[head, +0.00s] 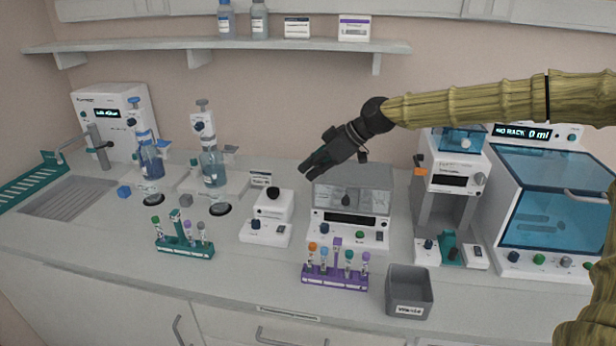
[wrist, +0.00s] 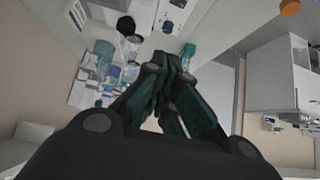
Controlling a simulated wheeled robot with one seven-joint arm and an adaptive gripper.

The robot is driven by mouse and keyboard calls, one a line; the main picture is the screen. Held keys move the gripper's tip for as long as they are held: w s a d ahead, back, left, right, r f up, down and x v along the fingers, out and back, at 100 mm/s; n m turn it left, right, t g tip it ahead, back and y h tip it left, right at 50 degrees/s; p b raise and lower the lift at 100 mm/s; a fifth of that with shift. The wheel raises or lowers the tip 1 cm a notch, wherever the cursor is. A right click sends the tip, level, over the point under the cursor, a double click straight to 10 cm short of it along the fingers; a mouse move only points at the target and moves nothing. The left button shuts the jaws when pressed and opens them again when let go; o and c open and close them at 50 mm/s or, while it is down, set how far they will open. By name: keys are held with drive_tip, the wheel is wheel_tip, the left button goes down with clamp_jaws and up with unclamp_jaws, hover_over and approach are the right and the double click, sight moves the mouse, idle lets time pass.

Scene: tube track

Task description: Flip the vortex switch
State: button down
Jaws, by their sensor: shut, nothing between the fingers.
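The vortex mixer (head: 272,205) is a small white unit with a black round cup on top, standing mid-counter in the head view. Its low front panel carries a dark blue knob (head: 255,225) and a small grey switch (head: 281,229). I cannot tell which way the switch is set. My gripper (head: 307,172) is shut and empty, in the air above and to the right of the mixer, apart from it. In the wrist view, my gripper's fingers (wrist: 170,62) meet at the tips. The switch cannot be made out there.
A white device with a clear lid (head: 352,190) stands right of the mixer. A green tube rack (head: 186,250) is at front left, a purple tube rack (head: 335,276) at front right. A grey bin (head: 409,296) is beside the purple rack. Counter in front of the mixer is clear.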

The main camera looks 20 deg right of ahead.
drive_tip(key=b+v, duration=0.2)
drive_tip(key=v, duration=0.6)
drive_tip(key=shift+w+d, duration=0.25)
drive_tip(key=shift+d, duration=0.15)
